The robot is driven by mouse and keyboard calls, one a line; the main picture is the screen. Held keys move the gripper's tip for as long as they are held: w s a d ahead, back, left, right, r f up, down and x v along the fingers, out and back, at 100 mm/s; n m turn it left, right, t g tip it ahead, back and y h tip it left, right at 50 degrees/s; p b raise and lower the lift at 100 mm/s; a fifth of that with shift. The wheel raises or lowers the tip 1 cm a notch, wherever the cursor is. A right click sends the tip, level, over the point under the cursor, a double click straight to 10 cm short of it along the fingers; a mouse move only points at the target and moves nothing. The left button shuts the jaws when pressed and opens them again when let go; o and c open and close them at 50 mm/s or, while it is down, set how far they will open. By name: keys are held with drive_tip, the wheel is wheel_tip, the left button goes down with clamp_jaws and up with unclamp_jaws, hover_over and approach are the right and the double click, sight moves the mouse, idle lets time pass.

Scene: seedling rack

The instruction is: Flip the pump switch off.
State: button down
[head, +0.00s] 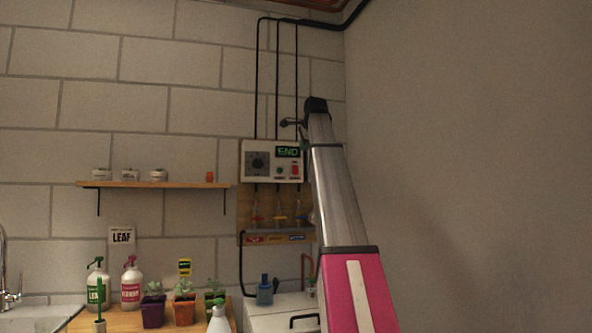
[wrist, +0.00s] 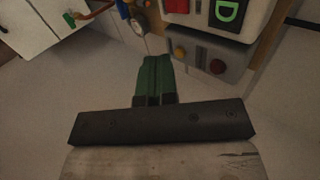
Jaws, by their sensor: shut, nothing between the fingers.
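The control box (head: 270,161) hangs on the wall with a dial, a green-lit display reading END and a small red switch (head: 295,170) below the display. In the wrist view the red switch (wrist: 178,5) is cut by the top edge beside the green display (wrist: 228,10). Its on or off position cannot be told. My gripper (head: 286,123) is raised in front of the wall, above the box in the head picture. In the wrist view its green fingers (wrist: 154,62) are together and empty, apart from the switch.
A grey box side (wrist: 200,58) carries a yellow and a red button. Black conduits (head: 277,80) run up the wall. A wooden board (head: 262,208) with hanging tools is below the box. A shelf (head: 150,185), bottles and potted seedlings stand left. The right wall (head: 470,150) is bare.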

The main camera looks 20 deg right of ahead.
approach(295, 172)
wheel_tip(295, 172, down, 3)
drive_tip(key=w, duration=0.2)
drive_tip(key=w+f, duration=0.1)
drive_tip(key=w, duration=0.1)
drive_tip(key=shift+w+f, duration=0.1)
drive_tip(key=shift+f, duration=0.15)
drive_tip(key=shift+w+f, duration=0.2)
drive_tip(key=shift+w, duration=0.25)
